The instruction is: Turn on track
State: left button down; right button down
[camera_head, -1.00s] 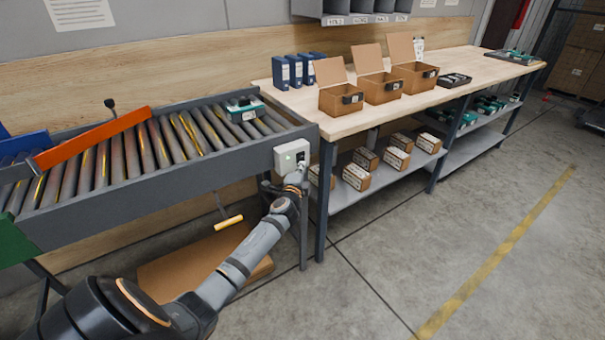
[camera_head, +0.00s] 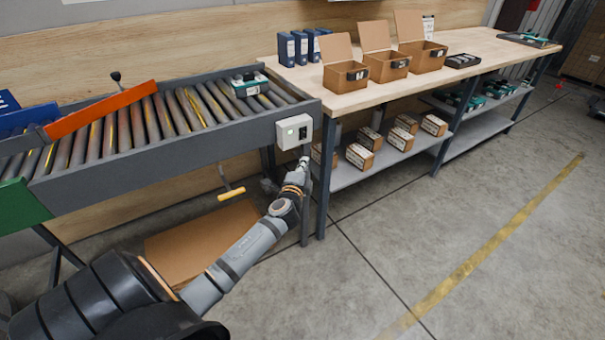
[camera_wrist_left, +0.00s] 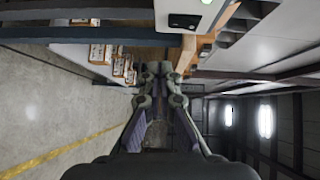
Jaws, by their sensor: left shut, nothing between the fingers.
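The track is a grey roller conveyor (camera_head: 150,160) on the left, with a teal and white item (camera_head: 249,85) on its rollers near the right end. A pale control box (camera_head: 287,132) is mounted on the conveyor's front side at that end. It has a dark switch and a small green light, which also shows on the control box (camera_wrist_left: 180,8) at the top of the left wrist view. My left gripper (camera_head: 304,162) is just below the box, apart from it. In the left wrist view the left gripper's fingers (camera_wrist_left: 159,70) are together and empty. My right gripper is not in view.
A workbench (camera_head: 400,84) with open cardboard boxes (camera_head: 386,66) and blue binders (camera_head: 300,47) adjoins the conveyor. Its lower shelf (camera_head: 380,160) holds several small cartons. The floor (camera_head: 420,230) at right is clear.

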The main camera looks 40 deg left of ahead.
pick_arm(q)
jog(key=v, duration=0.3)
jog(key=shift+s+d, duration=0.2)
jog(key=shift+d, duration=0.15)
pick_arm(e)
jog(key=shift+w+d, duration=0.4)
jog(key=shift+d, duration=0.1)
